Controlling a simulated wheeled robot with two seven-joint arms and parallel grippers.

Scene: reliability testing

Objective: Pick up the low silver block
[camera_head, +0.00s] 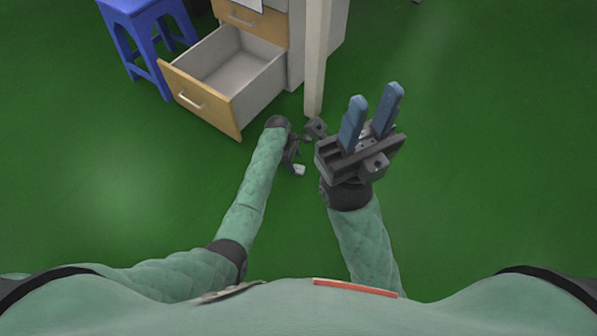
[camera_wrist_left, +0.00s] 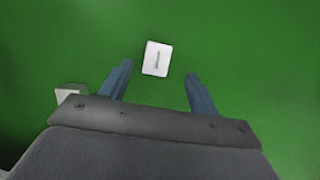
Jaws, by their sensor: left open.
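The low silver block (camera_wrist_left: 157,52) lies on the green floor in the left wrist view, pale and squarish with a dark slot-like mark on top. It shows between and slightly beyond the tips of my left gripper (camera_wrist_left: 159,72), whose two blue fingers are open and empty. A small pale piece (camera_head: 299,170) beside the left gripper in the head view is probably this block. There, my left gripper points down and its fingers are mostly hidden. My right gripper (camera_head: 373,97) is raised to the right, open and empty.
A cabinet with an open drawer (camera_head: 194,99) stands at the upper left, beside a blue stool (camera_head: 143,42). A pale post (camera_head: 315,60) rises just beyond the left gripper. A pale box-like corner (camera_wrist_left: 70,93) shows at the left wrist view's left. Floor on the right is clear.

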